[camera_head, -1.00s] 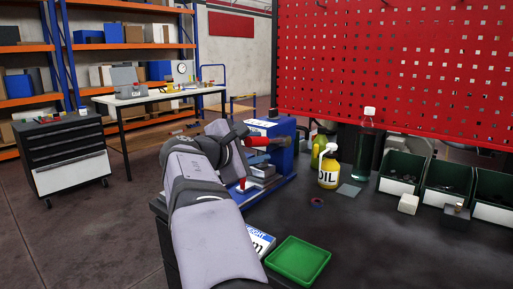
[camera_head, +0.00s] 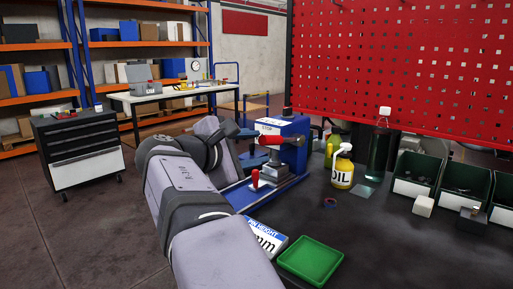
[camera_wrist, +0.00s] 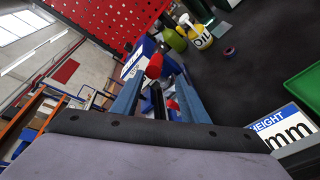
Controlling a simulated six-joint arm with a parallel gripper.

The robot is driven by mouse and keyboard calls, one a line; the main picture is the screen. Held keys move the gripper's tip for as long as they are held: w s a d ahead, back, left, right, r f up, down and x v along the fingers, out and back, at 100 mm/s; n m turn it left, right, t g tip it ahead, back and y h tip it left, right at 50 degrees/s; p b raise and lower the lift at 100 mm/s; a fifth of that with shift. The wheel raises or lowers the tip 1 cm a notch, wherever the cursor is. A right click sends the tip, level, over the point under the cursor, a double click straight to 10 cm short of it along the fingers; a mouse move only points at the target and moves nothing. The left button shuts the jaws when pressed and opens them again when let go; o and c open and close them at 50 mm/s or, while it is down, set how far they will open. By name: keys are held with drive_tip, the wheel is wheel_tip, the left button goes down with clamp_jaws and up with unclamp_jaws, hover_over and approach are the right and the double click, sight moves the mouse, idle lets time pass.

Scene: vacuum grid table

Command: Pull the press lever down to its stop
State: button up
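The blue press (camera_head: 287,127) stands on a blue base at the table's left edge. Its lever has a red grip (camera_head: 270,140), sticking out left towards my gripper and roughly level. My gripper (camera_head: 260,147) is open, its blue fingers spread one above the other just left of the grip. In the wrist view, the red grip (camera_wrist: 154,66) shows ahead, between the lines of my two fingers (camera_wrist: 158,78). No contact is visible, though the exact gap is hard to tell. A smaller red handle (camera_head: 255,178) stands lower, on the press base.
A yellow oil bottle (camera_head: 343,170) stands right of the press. A height sign (camera_head: 266,238) and a green tray (camera_head: 309,260) lie in front, near my arm. Green bins (camera_head: 415,174) stand at right. The middle of the dark table is mostly clear.

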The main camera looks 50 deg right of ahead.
drive_tip(key=shift+a, duration=0.1)
drive_tip(key=p+v, duration=0.1)
drive_tip(key=v, duration=0.7)
drive_tip(key=shift+r, duration=0.4)
idle(0.5)
drive_tip(key=shift+s, duration=0.1)
idle(0.5)
